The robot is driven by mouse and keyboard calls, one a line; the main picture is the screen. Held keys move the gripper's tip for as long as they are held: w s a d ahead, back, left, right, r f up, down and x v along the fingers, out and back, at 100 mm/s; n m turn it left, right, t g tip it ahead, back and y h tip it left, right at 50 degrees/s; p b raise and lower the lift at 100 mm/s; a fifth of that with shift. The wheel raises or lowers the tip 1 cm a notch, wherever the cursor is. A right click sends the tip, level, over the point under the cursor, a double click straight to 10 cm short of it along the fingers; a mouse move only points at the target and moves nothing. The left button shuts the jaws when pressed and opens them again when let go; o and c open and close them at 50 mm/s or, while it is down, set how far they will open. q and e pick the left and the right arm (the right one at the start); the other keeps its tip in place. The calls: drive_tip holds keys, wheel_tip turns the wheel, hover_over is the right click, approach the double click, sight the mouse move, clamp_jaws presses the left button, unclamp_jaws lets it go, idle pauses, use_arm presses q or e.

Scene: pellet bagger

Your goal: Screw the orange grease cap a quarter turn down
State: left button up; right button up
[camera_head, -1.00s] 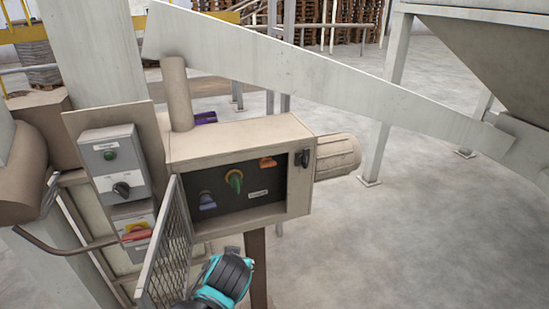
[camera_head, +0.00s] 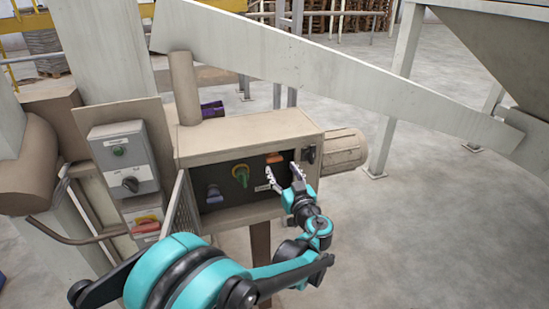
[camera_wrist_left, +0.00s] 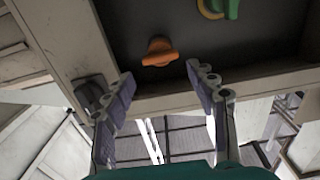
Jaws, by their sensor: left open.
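The orange grease cap (camera_head: 274,157) sits on the dark recessed panel of the beige box, upper right in the head view. In the left wrist view the cap (camera_wrist_left: 158,52) shows whole, just beyond the fingertips. My left gripper (camera_head: 282,173) is open and empty in front of the panel, just below the cap. In the left wrist view its two fingers (camera_wrist_left: 160,80) stand apart, one to each side of the cap's line, and do not appear to touch it. My right gripper is not in view.
A green knob (camera_head: 240,174) and a blue knob (camera_head: 214,194) sit left of the cap. A black latch (camera_head: 309,155) is on the box's right edge. The mesh door (camera_head: 178,207) stands open at the left. A grey switch box (camera_head: 126,160) is further left.

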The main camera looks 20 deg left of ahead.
sight(275, 160)
use_arm(q)
drive_tip(key=b+x, duration=0.1)
drive_tip(key=x, duration=0.6)
drive_tip(key=shift+w+a, duration=0.2)
drive_tip(key=c, duration=0.9)
